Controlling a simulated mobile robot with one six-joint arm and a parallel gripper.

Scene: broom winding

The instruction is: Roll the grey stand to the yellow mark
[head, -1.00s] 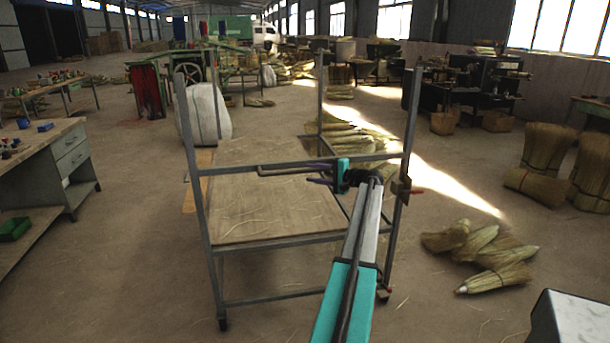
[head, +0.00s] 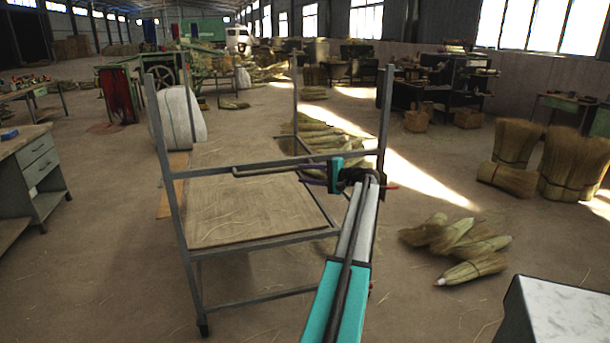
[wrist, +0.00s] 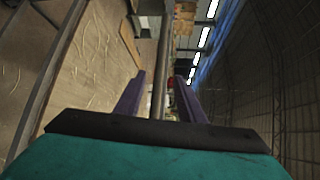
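The grey stand (head: 243,240) is an upright metal frame with a wooden board low inside it, standing in front of me. A bent grey handle bar (head: 265,171) runs along its near crossbar. My gripper (head: 318,183) is at the right part of this bar, pointing left. In the wrist view, its two purple fingers (wrist: 160,95) lie either side of the bar (wrist: 160,60), with gaps showing on both sides, so it looks open. A flat yellow-brown patch (head: 171,197) lies on the floor by the stand's left side; I cannot tell whether it is the yellow mark.
A workbench with drawers (head: 38,165) stands at the left. Broom bundles (head: 455,245) lie on the floor at the right, with upright bundles (head: 515,150) beyond. A white sack (head: 180,115) stands behind the stand. A pale-topped block (head: 560,310) is at the lower right.

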